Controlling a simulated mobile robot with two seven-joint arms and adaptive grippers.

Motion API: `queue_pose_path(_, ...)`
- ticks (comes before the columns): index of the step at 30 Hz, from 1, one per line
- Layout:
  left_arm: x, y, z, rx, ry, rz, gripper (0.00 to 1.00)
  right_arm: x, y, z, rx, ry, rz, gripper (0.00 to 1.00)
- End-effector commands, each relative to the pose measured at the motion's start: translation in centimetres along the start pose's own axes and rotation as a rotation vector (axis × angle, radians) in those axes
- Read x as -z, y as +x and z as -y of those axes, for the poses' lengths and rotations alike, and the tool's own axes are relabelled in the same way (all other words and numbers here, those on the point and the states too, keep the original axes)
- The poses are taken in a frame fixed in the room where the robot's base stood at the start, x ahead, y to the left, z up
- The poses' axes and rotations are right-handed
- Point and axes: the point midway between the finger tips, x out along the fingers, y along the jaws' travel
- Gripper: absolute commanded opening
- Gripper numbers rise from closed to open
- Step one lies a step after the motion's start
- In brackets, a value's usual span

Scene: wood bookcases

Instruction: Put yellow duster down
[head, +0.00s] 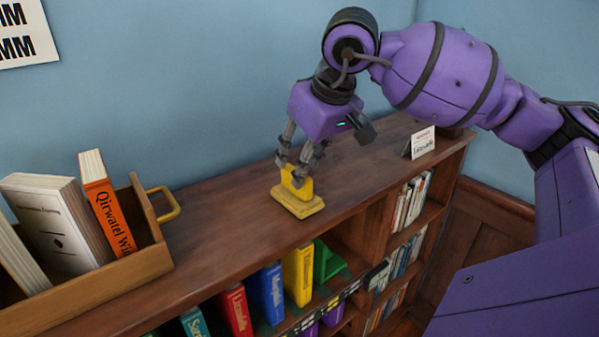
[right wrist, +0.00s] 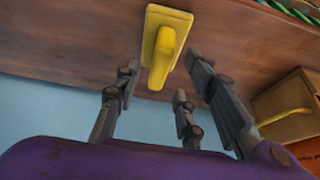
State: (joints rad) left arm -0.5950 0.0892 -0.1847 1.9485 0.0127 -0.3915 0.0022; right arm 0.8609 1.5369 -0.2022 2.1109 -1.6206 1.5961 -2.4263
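The yellow duster (head: 298,204) lies flat on the wooden bookcase top (head: 235,205), its handle pointing up. In the right wrist view the duster (right wrist: 163,48) shows its flat base against the wood and its raised handle toward the camera. My right gripper (head: 293,168) is directly above it, pointing down, with its fingertips around the handle. In the right wrist view the fingers are spread, with gaps between them and the handle, so the gripper looks open. My left gripper is not in view.
A wooden crate (head: 95,287) with books and a yellow handle stands at the left on the bookcase top. A small white sign card (head: 422,143) stands at the right end. Coloured books (head: 297,275) fill shelves below. The top around the duster is clear.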

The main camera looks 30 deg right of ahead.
Motion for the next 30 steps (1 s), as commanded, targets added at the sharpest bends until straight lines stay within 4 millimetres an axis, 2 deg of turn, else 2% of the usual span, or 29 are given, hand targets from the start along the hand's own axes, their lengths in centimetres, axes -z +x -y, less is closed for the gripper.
queue_pose_path(6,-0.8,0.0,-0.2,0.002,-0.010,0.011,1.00,0.1,-4.8,-0.1,-0.003,0.001,-0.001,0.37)
queue_pose_path(12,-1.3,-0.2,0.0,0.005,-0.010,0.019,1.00,0.0,-7.5,0.0,-0.001,0.001,0.000,0.37)
queue_pose_path(18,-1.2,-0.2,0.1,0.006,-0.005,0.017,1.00,0.0,-8.3,0.0,0.001,0.000,0.002,0.37)
queue_pose_path(30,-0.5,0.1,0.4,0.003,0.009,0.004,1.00,0.0,-8.2,0.0,0.000,0.000,0.002,0.37)
